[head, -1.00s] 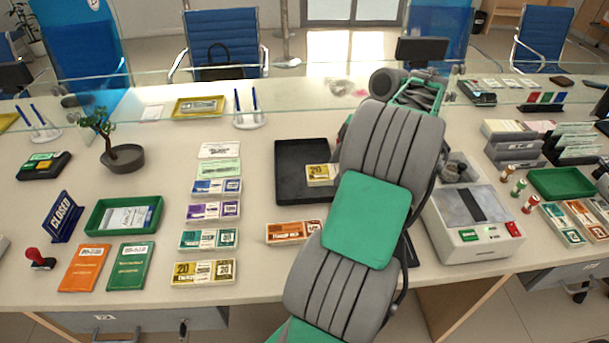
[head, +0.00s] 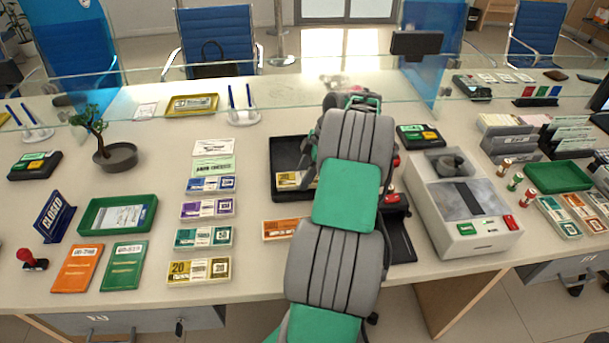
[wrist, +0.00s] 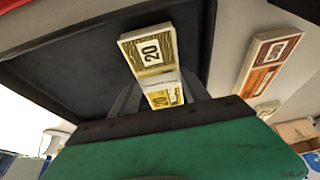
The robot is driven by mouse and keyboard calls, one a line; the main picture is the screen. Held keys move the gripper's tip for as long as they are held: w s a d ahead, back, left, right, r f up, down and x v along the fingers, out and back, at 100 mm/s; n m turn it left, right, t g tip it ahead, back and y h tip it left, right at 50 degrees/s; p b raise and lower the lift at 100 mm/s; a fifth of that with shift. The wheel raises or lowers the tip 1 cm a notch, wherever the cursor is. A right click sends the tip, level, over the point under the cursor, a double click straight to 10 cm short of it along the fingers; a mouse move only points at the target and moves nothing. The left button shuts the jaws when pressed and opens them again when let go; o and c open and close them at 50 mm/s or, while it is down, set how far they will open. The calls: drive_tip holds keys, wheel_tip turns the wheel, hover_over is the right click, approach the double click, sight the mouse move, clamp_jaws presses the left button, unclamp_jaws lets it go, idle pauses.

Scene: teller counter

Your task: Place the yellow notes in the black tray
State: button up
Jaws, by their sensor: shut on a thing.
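The black tray (head: 288,150) lies near the middle of the counter, partly behind my arm; it fills much of the wrist view (wrist: 75,65). A yellow notes bundle (head: 288,181) shows at the tray's front left beside my arm. In the wrist view, yellow notes (wrist: 150,52) marked 20 show over the tray at my gripper's (wrist: 160,85) fingers, with a second yellow face (wrist: 165,96) just below. I cannot tell whether these are one bundle or two, or whether they touch the tray. My gripper is shut on yellow notes; my arm hides it in the head view.
Orange notes (head: 284,229) lie just in front of the tray, and more yellow-banded notes (head: 199,271) lie front left. A grey counting machine (head: 462,205) stands to the right. A glass screen (head: 300,90) runs along the back.

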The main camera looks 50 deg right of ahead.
drive_tip(key=o, duration=1.1)
drive_tip(key=shift+f, duration=0.15)
drive_tip(key=o, duration=0.5)
